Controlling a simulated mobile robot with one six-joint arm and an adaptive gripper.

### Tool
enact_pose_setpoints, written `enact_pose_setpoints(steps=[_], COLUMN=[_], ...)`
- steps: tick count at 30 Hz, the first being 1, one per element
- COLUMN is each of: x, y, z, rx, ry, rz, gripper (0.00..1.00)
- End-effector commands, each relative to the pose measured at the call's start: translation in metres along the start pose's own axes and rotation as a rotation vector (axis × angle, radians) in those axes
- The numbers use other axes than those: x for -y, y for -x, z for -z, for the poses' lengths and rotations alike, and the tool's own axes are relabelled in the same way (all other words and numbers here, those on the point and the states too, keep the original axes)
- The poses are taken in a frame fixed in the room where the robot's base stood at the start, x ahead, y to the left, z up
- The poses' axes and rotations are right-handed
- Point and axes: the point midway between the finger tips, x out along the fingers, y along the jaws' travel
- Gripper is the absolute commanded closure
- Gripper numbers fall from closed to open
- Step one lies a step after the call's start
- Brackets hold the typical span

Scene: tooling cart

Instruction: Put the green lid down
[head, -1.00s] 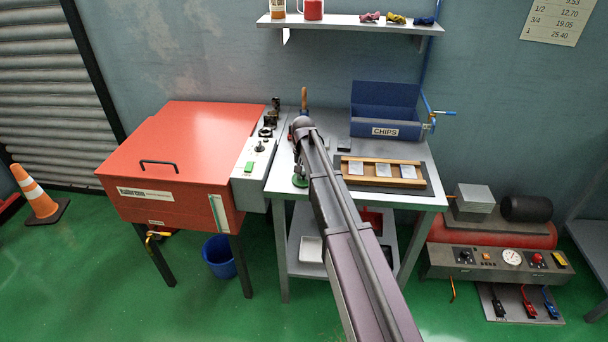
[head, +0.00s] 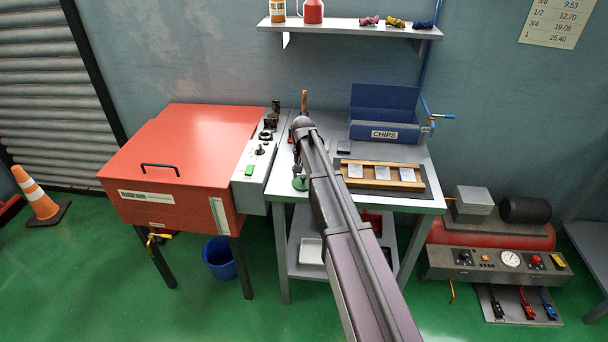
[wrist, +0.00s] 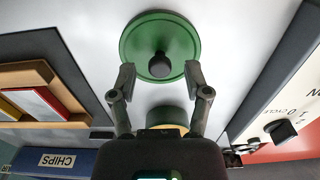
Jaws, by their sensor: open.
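The green lid (wrist: 150,36) is a round disc with a black knob (wrist: 159,65), in the wrist view at the top centre. It appears to lie flat on the grey table (wrist: 215,25). In the head view only part of the lid (head: 300,183) shows at the left of my arm. My gripper (wrist: 159,80) is open, with one finger on each side just below the knob. The fingers look apart from the knob.
A green-and-tan round object (wrist: 168,117) stands behind the fingers in the wrist view. The blue CHIPS bin (head: 384,113) and a wooden tray with cards (head: 381,185) are on the table at the right. The red machine (head: 185,150) stands at the left.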

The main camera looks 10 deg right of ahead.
Motion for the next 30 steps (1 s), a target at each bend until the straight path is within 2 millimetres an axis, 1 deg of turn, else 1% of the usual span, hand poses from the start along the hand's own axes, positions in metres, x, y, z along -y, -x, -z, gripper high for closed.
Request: enact_pose_setpoints(steps=[1,30], x=[0.0,0.0], y=[0.008,0.089], z=[0.0,0.0], rx=[0.0,0.0], ry=[0.0,0.0], rz=[0.0,0.0], gripper=[0.37,0.37])
